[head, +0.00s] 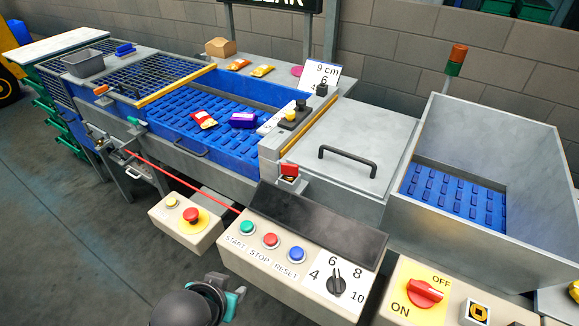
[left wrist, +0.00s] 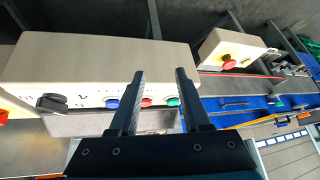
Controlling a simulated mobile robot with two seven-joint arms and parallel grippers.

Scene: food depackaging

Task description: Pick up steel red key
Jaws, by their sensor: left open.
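A small red piece (head: 290,170) sits on a grey fitting at the front corner of the metal lid, above the control panel. It may be the steel red key, but it is too small to be sure. My left gripper (head: 237,298) is low at the bottom of the head view, in front of the control panel and apart from the red piece. In the left wrist view my left gripper (left wrist: 160,75) has its two fingers apart with nothing held between them. The panel's buttons show beyond the fingers. My right gripper is in neither view.
The control panel (head: 298,278) has green, red and blue buttons and a dial. An emergency-stop box (head: 187,222) and a red cord (head: 175,179) are left of it. A red rotary switch (head: 424,292) is at the right. The blue conveyor (head: 165,125) carries packets. Floor is clear at lower left.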

